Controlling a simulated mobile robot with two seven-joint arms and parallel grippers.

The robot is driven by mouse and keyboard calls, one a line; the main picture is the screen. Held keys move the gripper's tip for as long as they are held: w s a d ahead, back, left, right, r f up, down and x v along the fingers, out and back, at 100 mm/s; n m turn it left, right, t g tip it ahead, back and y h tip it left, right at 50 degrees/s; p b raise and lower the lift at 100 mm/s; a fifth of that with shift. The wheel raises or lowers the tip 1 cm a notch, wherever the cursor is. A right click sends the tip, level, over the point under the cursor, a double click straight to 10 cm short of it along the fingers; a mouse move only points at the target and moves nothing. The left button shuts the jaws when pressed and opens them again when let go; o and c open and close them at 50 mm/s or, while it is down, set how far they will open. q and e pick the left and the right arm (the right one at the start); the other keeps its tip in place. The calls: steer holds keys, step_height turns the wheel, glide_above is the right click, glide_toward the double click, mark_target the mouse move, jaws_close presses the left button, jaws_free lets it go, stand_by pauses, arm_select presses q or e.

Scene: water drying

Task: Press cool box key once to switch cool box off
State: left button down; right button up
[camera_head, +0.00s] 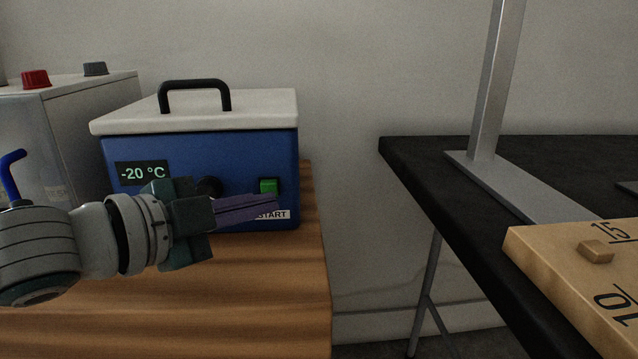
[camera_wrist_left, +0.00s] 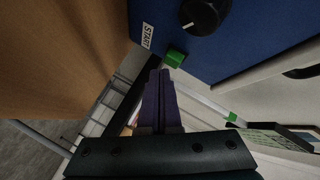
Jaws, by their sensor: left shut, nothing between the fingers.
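The cool box (camera_head: 240,150) is blue with a white lid and a black handle, on the wooden table. Its display (camera_head: 142,172) reads -20 °C. The green key (camera_head: 269,186) sits at the right of its front, above a START label; it also shows in the left wrist view (camera_wrist_left: 175,58). My left gripper (camera_head: 276,203) is shut and empty, its purple fingers in front of the box just below the key. In the left wrist view the fingertips (camera_wrist_left: 160,74) are close to the key; I cannot tell whether they touch. The dark knob (camera_head: 208,187) is partly hidden by the gripper. My right gripper is not in view.
A grey box with a red knob (camera_head: 35,79) stands left of the cool box. The wooden table (camera_head: 290,300) ends just right of it. Beyond a gap, a black table (camera_head: 420,170) carries a metal stand (camera_head: 497,90) and a wooden numbered block (camera_head: 560,260).

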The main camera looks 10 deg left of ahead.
arm_select(q)
steer(key=shift+s, duration=0.2)
steer(key=shift+s+d+p, duration=0.25)
steer(key=shift+s+p, duration=0.15)
steer(key=shift+s, duration=0.4)
steer(key=shift+s+d+p, duration=0.25)
steer(key=shift+s+p, duration=0.2)
steer(key=shift+s, duration=0.35)
steer(key=shift+s+d+p, duration=0.25)
steer(key=shift+s+p, duration=0.15)
steer(key=shift+s, duration=0.4)
